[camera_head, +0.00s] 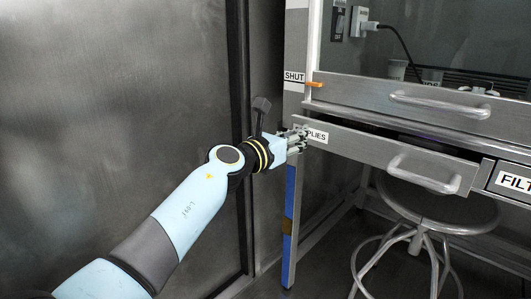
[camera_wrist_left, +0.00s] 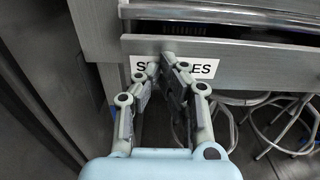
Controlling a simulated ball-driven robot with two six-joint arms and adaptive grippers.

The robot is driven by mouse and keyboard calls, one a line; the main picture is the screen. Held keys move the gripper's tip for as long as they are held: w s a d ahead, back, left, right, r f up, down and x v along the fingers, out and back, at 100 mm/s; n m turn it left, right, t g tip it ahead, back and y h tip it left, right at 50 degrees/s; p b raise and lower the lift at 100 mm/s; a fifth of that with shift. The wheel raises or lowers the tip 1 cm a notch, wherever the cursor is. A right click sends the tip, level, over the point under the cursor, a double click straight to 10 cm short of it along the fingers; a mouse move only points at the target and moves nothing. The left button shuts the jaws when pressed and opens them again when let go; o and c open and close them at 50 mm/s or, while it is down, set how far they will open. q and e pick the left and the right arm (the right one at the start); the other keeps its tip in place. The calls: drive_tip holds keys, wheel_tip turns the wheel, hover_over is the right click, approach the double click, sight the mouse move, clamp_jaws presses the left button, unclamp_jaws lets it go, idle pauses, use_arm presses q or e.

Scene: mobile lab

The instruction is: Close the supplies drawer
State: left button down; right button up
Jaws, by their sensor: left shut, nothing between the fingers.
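In the left wrist view, the drawer front (camera_wrist_left: 255,58) lies across the upper part, and my left gripper (camera_wrist_left: 166,62) is in front of the label (camera_wrist_left: 203,68). The fingers are shut with nothing between them. The fingertips are at the drawer's left end; I cannot tell whether they touch it. My right gripper is out of view.
A drawer with a partly visible label (camera_head: 515,182) is at the right. A round metal stool (camera_head: 437,208) stands below. A dark metal wall panel (camera_head: 110,110) is at the left.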

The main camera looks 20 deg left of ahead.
use_arm(q)
drive_tip(key=b+x, duration=0.1)
drive_tip(key=x, duration=0.4)
drive_tip(key=shift+w+f, duration=0.15)
drive_tip(key=shift+w+d, duration=0.15)
drive_tip(key=shift+w, duration=0.1)
drive_tip(key=shift+w+r, duration=0.1)
drive_tip(key=shift+r, duration=0.2)
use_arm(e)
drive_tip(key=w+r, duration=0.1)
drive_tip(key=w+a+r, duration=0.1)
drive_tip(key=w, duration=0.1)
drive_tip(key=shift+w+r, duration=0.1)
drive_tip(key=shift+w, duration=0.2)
